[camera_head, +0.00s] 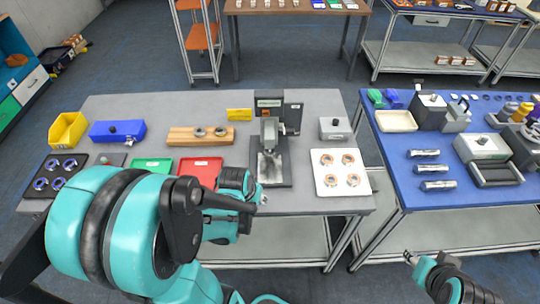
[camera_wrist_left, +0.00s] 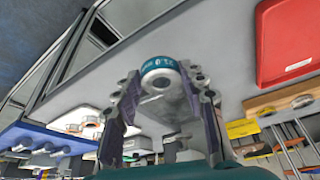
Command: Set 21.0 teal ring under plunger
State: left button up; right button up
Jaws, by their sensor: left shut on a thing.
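The teal ring (camera_wrist_left: 158,70), with white "21.0" lettering on its side, shows in the left wrist view between the fingertips of my left gripper (camera_wrist_left: 160,88), which is shut on it. In the head view my left gripper (camera_head: 262,197) is over the table's front part, just in front of the press with the plunger (camera_head: 268,135). The press stands upright on a dark base with a shiny plate (camera_head: 271,170). The ring is too small to make out in the head view. My right gripper (camera_head: 411,258) is low at the right, away from the grey table; its jaw state is unclear.
A white tray (camera_head: 322,190) with several copper-coloured rings lies right of the press. A blue table (camera_head: 400,180) stands right, across a gap.

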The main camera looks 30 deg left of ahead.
pick_arm(q)
jog(key=shift+a+r, duration=0.15)
jog(key=shift+a, duration=0.15)
jog(key=b, duration=0.2)
send_near(270, 163)
jog(key=f, duration=0.4)
jog(key=shift+s, duration=0.35)
jog(key=w, duration=0.2)
jog(key=w+f, duration=0.1)
jog(key=shift+w+a, duration=0.1)
jog(key=shift+a, duration=0.2)
jog(key=shift+f, duration=0.35)
jog(key=shift+r, duration=0.1)
jog(key=shift+f+b, duration=0.2)
jog(key=shift+b, duration=0.15)
jog(key=o, duration=1.4)
